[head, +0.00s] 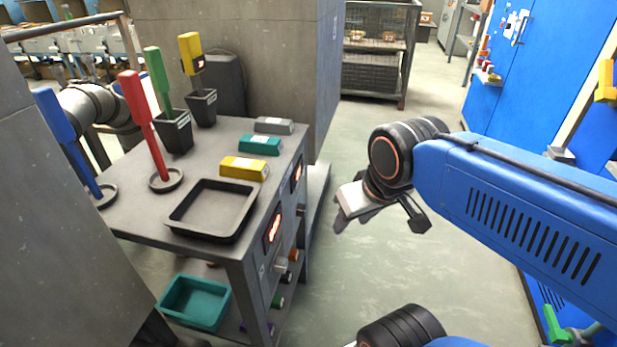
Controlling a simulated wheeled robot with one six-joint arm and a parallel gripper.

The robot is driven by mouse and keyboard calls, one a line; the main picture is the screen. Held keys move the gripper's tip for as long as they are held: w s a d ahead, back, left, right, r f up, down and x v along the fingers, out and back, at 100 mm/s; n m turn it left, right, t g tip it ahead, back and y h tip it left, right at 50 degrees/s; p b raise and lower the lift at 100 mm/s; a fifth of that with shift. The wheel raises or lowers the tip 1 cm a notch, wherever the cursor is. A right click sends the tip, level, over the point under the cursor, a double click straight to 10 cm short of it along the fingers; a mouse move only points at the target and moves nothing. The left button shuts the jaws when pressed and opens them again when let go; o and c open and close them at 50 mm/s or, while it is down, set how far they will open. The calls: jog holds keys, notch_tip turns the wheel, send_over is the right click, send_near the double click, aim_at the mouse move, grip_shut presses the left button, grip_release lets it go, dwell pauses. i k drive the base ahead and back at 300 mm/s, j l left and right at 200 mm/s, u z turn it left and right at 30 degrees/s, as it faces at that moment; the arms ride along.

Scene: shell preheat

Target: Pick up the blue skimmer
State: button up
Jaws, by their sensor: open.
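The blue skimmer (62,132) stands at the left edge of the grey table. Its blue handle leans to the left, and its lower end is at a dark round holder (108,198). The grey cabinet at the left covers part of that area. My gripper (388,222) is at the end of my blue arm, over the floor to the right of the table. It is open and empty, well apart from the skimmer. Its fingers are partly hidden by my wrist.
A red tool (137,100) stands in another round holder. Green (157,72) and yellow (190,55) tools stand in dark pots. A black tray (212,228) and yellow, teal and grey blocks lie on the table. A teal bin (195,302) is below. The floor to the right is clear.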

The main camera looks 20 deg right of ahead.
aim_at(103, 195)
jog(key=k+j+u, duration=0.1)
jog(key=u, duration=0.15)
jog(key=j+u, duration=0.35)
jog(key=u, duration=0.2)
jog(key=l+u, duration=0.6)
jog(key=j+z, duration=0.3)
jog(key=k+j, duration=0.05)
jog(key=j, duration=0.05)
